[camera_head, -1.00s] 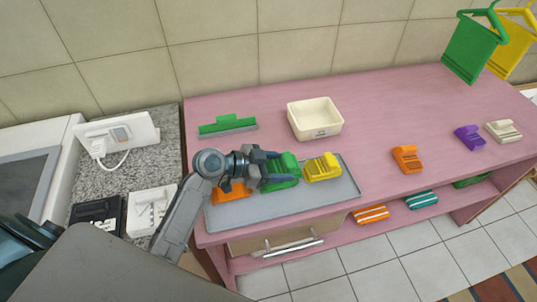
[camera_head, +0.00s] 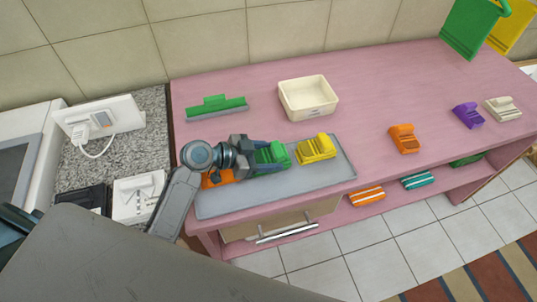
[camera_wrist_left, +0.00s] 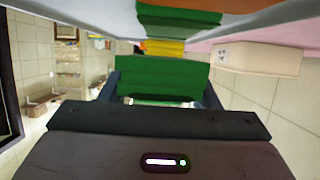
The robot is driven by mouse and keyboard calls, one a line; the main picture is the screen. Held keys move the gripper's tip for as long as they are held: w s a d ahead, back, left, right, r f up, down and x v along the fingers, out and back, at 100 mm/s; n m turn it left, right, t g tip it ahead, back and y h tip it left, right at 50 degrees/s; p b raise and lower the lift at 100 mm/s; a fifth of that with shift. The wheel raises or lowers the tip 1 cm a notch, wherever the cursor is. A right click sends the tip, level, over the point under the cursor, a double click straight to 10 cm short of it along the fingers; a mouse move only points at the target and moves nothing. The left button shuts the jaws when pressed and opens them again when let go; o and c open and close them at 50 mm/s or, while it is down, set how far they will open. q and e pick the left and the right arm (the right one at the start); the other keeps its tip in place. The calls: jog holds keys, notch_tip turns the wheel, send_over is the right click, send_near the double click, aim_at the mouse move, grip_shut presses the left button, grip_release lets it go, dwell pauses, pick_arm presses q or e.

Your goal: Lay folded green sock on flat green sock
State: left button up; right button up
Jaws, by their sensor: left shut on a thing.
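My left gripper (camera_head: 262,157) is shut on a folded green sock (camera_wrist_left: 162,78), which sits between the two fingers in the left wrist view. In the head view, green (camera_head: 272,154) shows at the fingers over the grey tray (camera_head: 235,205). Another green piece (camera_wrist_left: 178,20) shows on the tray side in the wrist view, with a visible gap to the held sock. It looks like the flat green sock. In the head view the gripper and held sock partly hide it. My right gripper is not in view.
On the tray, a yellow item (camera_head: 316,148) stands right of the gripper and an orange one (camera_head: 218,177) is partly hidden by it. A cream bin (camera_head: 308,98) and a green-topped holder (camera_head: 216,106) stand behind. An orange item (camera_head: 404,138) stands right on the pink table.

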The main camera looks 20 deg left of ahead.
pick_arm(q)
jog(key=shift+f, duration=0.4)
jog(key=o, duration=1)
jog(key=shift+s+f, duration=0.1)
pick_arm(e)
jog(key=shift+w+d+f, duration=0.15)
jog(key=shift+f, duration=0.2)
pick_arm(q)
jog(key=shift+r, duration=0.35)
jog(key=shift+r+p, duration=0.35)
jog(key=shift+p, duration=0.4)
jog(key=shift+a+f+b, duration=0.25)
jog(key=shift+a+b, duration=0.3)
jog(key=shift+b, duration=0.2)
jog(key=b+v, duration=0.1)
jog(key=v, duration=0.2)
jog(key=b+v, duration=0.1)
jog(key=v, duration=0.3)
jog(key=shift+s+a+r, duration=0.1)
jog(key=shift+s+r, duration=0.05)
jog(key=shift+r, duration=0.15)
jog(key=shift+b+v, duration=0.6)
jog(key=shift+v, duration=0.95)
jog(key=shift+r, duration=0.25)
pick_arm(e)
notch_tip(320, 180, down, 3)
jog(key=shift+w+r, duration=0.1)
